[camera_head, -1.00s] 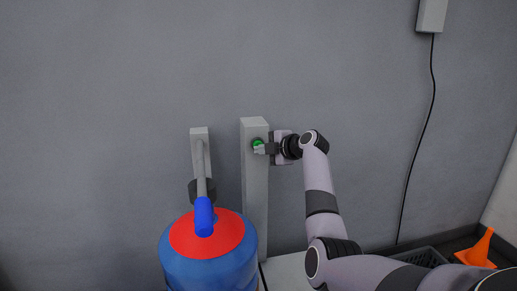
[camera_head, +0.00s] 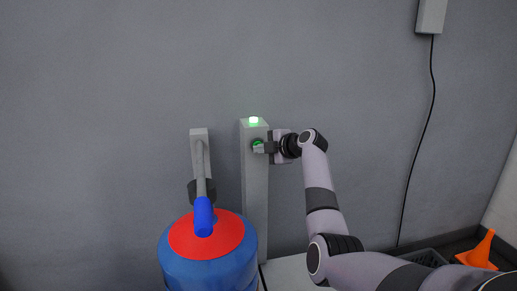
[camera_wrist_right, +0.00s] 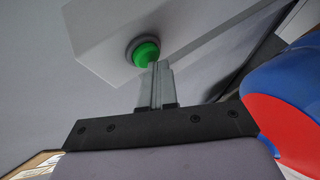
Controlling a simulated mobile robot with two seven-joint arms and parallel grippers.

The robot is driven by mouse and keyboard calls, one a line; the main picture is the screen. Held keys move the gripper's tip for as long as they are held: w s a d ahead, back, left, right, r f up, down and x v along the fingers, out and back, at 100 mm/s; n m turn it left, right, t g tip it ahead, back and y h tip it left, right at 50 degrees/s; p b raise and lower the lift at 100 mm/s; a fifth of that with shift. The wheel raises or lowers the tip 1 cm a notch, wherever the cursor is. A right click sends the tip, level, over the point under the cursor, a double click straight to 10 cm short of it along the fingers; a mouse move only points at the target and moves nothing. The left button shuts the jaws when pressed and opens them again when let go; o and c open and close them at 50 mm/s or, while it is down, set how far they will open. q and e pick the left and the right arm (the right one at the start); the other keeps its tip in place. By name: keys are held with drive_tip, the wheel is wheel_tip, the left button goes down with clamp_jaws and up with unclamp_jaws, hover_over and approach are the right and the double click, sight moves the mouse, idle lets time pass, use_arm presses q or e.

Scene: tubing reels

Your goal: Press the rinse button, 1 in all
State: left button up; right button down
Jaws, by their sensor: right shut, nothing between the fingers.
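The green rinse button (camera_head: 257,143) sits on the front of a grey post (camera_head: 255,190). It also shows in the right wrist view (camera_wrist_right: 146,53) as a round green cap in a dark ring. My right gripper (camera_head: 260,149) is shut and empty, with its fingertips at the button. In the right wrist view the closed fingers (camera_wrist_right: 156,68) reach the lower edge of the green cap and appear to touch it. A light (camera_head: 254,120) on top of the post glows bright green. My left gripper is not in view.
A blue barrel with a red top (camera_head: 183,240) stands left of the post, with a blue-tipped grey pipe (camera_head: 203,190) above it. A black cable (camera_head: 418,150) hangs on the wall at right. An orange cone (camera_head: 480,250) stands at the lower right.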

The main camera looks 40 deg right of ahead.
drive_tip(key=shift+w+d+r, duration=0.1)
drive_tip(key=shift+d, duration=0.05)
drive_tip(key=shift+r, duration=0.15)
idle(0.7)
drive_tip(key=shift+s+a+f, duration=0.3)
drive_tip(key=shift+s+a, duration=0.15)
drive_tip(key=shift+s, duration=0.25)
drive_tip(key=shift+s, duration=0.15)
drive_tip(key=s+a, duration=0.1)
drive_tip(key=s, duration=0.1)
drive_tip(key=s+a+p, duration=0.1)
drive_tip(key=s, duration=0.1)
drive_tip(key=shift+s+a, duration=0.1)
drive_tip(key=shift+a, duration=0.1)
